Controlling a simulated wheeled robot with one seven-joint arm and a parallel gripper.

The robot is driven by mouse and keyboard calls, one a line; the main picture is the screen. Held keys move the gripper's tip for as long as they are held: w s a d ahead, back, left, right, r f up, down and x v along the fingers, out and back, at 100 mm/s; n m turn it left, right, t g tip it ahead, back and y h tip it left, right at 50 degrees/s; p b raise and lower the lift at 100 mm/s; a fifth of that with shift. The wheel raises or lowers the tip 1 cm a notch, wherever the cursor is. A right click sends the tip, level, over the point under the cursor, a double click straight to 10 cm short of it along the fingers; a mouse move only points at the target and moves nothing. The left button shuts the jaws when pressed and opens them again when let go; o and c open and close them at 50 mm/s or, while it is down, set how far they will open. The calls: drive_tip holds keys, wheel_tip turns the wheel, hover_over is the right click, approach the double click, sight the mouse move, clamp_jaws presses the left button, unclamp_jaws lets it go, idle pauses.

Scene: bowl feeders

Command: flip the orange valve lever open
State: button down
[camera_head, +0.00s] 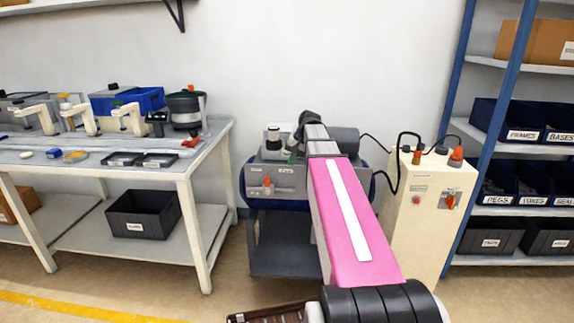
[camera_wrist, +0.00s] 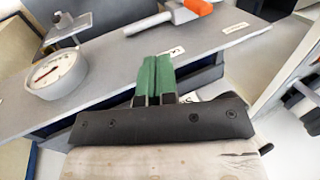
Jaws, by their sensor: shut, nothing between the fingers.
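In the wrist view the orange lever end (camera_wrist: 199,6) shows at the top edge, partly cut off, joined to a grey metal piece beside the panel (camera_wrist: 100,72). My gripper (camera_wrist: 155,62) has green fingers pressed together and is empty. It is in front of the panel, apart from the lever, which is up and to the right of the fingertips there. In the head view my pink arm hides much of the machine.
A round white gauge (camera_wrist: 55,72) sticks out left of my fingers. A cream cabinet (camera_head: 412,235) with an orange-red switch stands right of the machine. A workbench (camera_head: 170,172) is at left, and blue-post shelving (camera_head: 468,110) at right.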

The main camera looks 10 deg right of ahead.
sight(270, 185)
drive_tip(key=x, duration=0.8)
drive_tip(key=shift+f, duration=0.3)
drive_tip(key=shift+w+a+r, duration=0.1)
drive_tip(key=shift+w+a, duration=0.1)
drive_tip(key=shift+a, duration=0.4)
drive_tip(key=shift+w+a+r, duration=0.1)
drive_tip(key=shift+w+a, duration=0.1)
drive_tip(key=shift+a, duration=0.4)
drive_tip(key=shift+w+a, duration=0.2)
drive_tip(key=shift+a, duration=0.55)
drive_tip(key=shift+w+a+h, duration=0.1)
drive_tip(key=shift+a+h, duration=0.1)
drive_tip(key=shift+h, duration=0.2)
